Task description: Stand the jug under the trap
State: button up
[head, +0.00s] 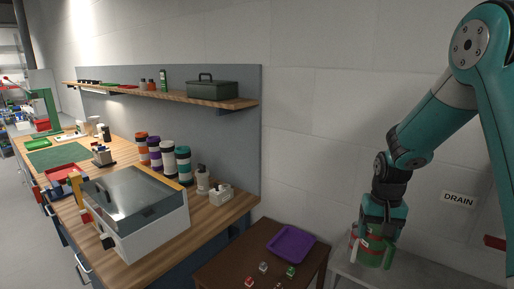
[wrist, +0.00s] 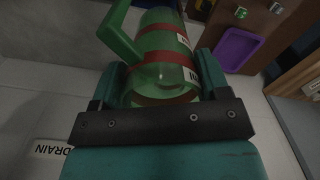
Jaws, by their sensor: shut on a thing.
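The jug (head: 372,252) is a green see-through vessel with red bands, a pale label and a green handle. In the wrist view the jug (wrist: 160,45) lies between the two jaws of my gripper (wrist: 158,82), its handle to the left. In the head view my gripper (head: 379,232) points down and is shut on the jug, over or beside a pale grey surface. I cannot tell whether the jug touches that surface. I cannot make out the trap in either view.
A DRAIN sign (head: 459,199) is on the wall to the right, with a red part (head: 494,242) below it at the picture edge. A brown table (head: 225,262) with a purple tray (head: 292,245) and several small items stands left. A wooden workbench (head: 228,210) is farther left.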

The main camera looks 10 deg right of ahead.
jog(key=w+a+f+n+b, duration=0.1)
jog(key=a+f+n+b, duration=0.35)
jog(key=a+f, duration=0.85)
jog(key=s+f, duration=0.4)
jog(key=f, duration=0.2)
jog(key=shift+f+n+p, duration=0.3)
jog(key=shift+f+n, duration=0.1)
jog(key=shift+n, duration=0.05)
jog(key=shift+a, duration=0.15)
